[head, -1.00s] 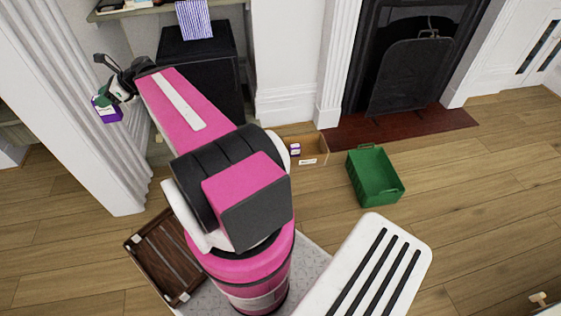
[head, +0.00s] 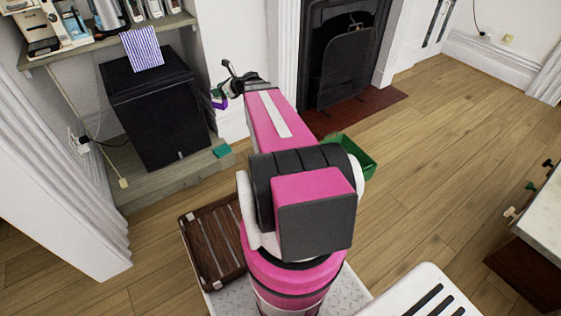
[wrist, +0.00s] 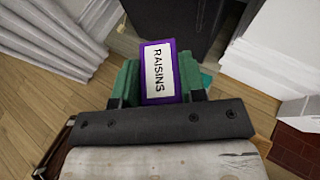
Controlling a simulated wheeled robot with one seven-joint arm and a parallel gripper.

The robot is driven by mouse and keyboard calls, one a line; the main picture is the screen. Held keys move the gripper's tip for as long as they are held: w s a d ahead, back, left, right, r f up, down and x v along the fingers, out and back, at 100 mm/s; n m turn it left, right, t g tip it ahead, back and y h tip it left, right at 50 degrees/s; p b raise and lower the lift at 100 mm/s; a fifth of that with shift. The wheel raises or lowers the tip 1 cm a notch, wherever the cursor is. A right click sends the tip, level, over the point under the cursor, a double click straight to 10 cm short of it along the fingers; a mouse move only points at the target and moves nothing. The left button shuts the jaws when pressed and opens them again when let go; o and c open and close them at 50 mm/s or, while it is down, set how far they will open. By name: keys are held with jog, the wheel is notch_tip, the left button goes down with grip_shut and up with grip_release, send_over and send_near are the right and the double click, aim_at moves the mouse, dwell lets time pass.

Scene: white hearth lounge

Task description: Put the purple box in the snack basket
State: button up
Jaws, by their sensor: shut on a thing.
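The purple box (wrist: 158,72) has a white label reading RAISINS in the wrist view. My gripper (wrist: 160,82) is shut on it, with a green finger pad on each side. In the head view my gripper (head: 222,94) is at the far end of my raised arm, in front of the white wall right of the black cabinet. The purple box (head: 219,104) shows there as a small patch below the fingers. A green open basket (head: 358,156) stands on the floor, partly hidden behind my arm. I cannot tell whether it is the snack basket.
A black cabinet (head: 160,105) stands on a low plinth, with a small teal item (head: 222,151) near the plinth's edge. A shelf with appliances and a striped cloth (head: 141,49) is above. A fireplace (head: 340,60) is behind.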

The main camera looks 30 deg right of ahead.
jog(key=w+d+f+m+t+h, duration=0.1)
jog(key=w+d+f+m+h, duration=0.15)
jog(key=d+f, duration=0.55)
jog(key=w+d+f+m+t+h, duration=0.1)
jog(key=w+d+f+m+h, duration=0.15)
jog(key=d+f, duration=0.6)
jog(key=d+f+m+h, duration=0.1)
jog(key=d+f, duration=0.5)
jog(key=f, duration=0.5)
jog(key=s+d+f+m+h, duration=0.1)
jog(key=d+f, duration=0.5)
jog(key=f, duration=0.5)
jog(key=s+d+f+t+h, duration=0.1)
jog(key=d+f, duration=0.6)
jog(key=f, duration=0.4)
jog(key=shift+f+m, duration=0.4)
jog(key=shift+f, duration=0.6)
jog(key=o, duration=0.9)
jog(key=shift+s, duration=0.1)
jog(key=shift+r, duration=0.1)
